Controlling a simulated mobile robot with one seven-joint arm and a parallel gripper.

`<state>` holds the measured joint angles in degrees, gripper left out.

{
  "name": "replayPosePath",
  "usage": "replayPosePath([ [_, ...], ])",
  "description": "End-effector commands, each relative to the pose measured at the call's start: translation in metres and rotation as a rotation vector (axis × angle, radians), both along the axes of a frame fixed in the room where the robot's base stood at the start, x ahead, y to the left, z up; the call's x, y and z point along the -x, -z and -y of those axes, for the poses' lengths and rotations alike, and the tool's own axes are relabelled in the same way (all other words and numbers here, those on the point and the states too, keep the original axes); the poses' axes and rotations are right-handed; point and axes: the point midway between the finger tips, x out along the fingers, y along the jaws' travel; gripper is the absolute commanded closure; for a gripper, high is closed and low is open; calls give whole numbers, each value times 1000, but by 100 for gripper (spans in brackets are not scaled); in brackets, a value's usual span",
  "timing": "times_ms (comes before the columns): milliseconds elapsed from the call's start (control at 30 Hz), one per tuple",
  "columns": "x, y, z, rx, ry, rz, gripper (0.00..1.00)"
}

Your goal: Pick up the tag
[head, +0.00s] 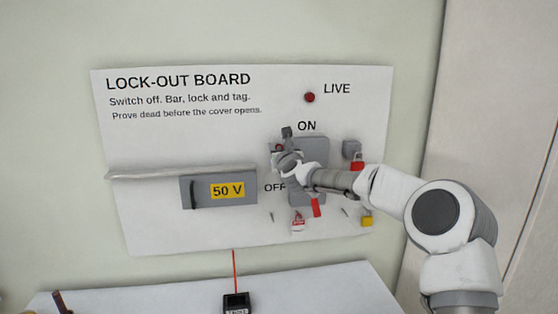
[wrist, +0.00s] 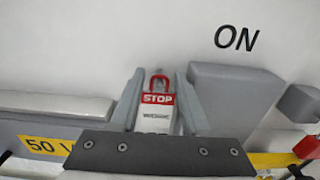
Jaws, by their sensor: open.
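In the wrist view a white tag (wrist: 157,108) with a red STOP band and a red loop on top stands upright between my two fingers. My gripper (wrist: 160,95) is open, with one finger close on each side of the tag; I cannot tell whether they touch it. In the head view my gripper (head: 280,145) is in front of the board, at the left edge of the grey switch box (head: 312,152). A bit of red shows at the fingers there, and the rest of the tag is hidden.
The lock-out board (head: 150,140) carries a grey 50 V box (head: 202,194) under a ledge at left. A small red-and-white item (head: 297,222) hangs below the switch. A red padlock (head: 357,163) and a yellow padlock (head: 367,221) are at right. A black meter (head: 236,303) lies on the bench.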

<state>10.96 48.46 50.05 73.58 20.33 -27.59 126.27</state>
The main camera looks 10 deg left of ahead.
Motion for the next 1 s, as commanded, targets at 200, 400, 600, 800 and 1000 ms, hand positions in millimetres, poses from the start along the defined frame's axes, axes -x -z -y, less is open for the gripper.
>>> replayPosePath([
  [200, 0, 0, 0, 0, 0, 0, 90],
  [400, 0, 0, 0, 0, 0, 0, 100],
  [600, 0, 0, 0, 0, 0, 0, 100],
  [800, 0, -4, 0, 0, 0, 2, 100],
  [1000, 15, -5, 6, 0, 1, 2, 100],
])
